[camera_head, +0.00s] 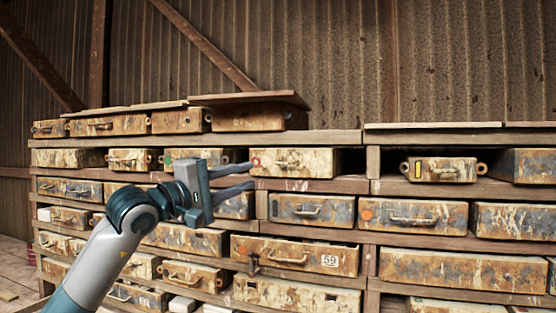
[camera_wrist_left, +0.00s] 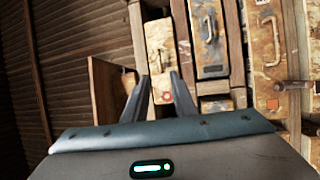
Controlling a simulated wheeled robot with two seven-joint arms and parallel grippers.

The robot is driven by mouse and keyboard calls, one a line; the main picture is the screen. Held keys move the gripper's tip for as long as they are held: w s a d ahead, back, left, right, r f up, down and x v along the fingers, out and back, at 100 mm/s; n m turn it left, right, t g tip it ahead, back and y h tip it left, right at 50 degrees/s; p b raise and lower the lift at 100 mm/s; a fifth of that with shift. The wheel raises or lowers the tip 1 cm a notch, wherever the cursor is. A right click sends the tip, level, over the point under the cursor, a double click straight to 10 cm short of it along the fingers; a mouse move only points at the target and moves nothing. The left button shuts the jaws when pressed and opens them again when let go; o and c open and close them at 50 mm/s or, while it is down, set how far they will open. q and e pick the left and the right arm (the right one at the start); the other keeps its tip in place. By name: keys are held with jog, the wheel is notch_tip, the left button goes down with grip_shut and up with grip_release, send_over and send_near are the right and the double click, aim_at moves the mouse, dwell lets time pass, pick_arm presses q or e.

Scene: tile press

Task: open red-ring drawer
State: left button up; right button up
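The red-ring drawer (camera_head: 310,163) is a worn cream and rust box in the second row, with a small red ring at its left end and a bar handle on its front. It looks closed or nearly so; I cannot tell exactly. In the left wrist view the drawer (camera_wrist_left: 160,42) appears turned on its side, beyond the fingers, with a reddish mark at its near end. My left gripper (camera_head: 252,177) is open, its two fingers apart with nothing seen between them. Its tips overlap the drawer's left end in the picture; contact cannot be told. My right gripper is out of view.
Wooden shelves (camera_head: 318,187) hold several similar drawers. A blue-grey drawer (camera_head: 318,209) sits below, and a drawer with a yellow mark (camera_head: 445,170) stands to the right past a dark gap. Loose boards (camera_head: 250,98) lie on top. Open room lies before the shelves.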

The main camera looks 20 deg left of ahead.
aim_at(282, 163)
pick_arm(q)
jog(key=p+x, duration=0.5)
jog(key=x, duration=0.6)
jog(key=shift+r, duration=0.2)
jog(key=shift+w+d, duration=0.25)
jog(key=shift+w, duration=0.2)
jog(key=shift+c, duration=0.3)
jog(key=c, duration=0.6)
grip_shut()
jog(key=shift+f, duration=0.2)
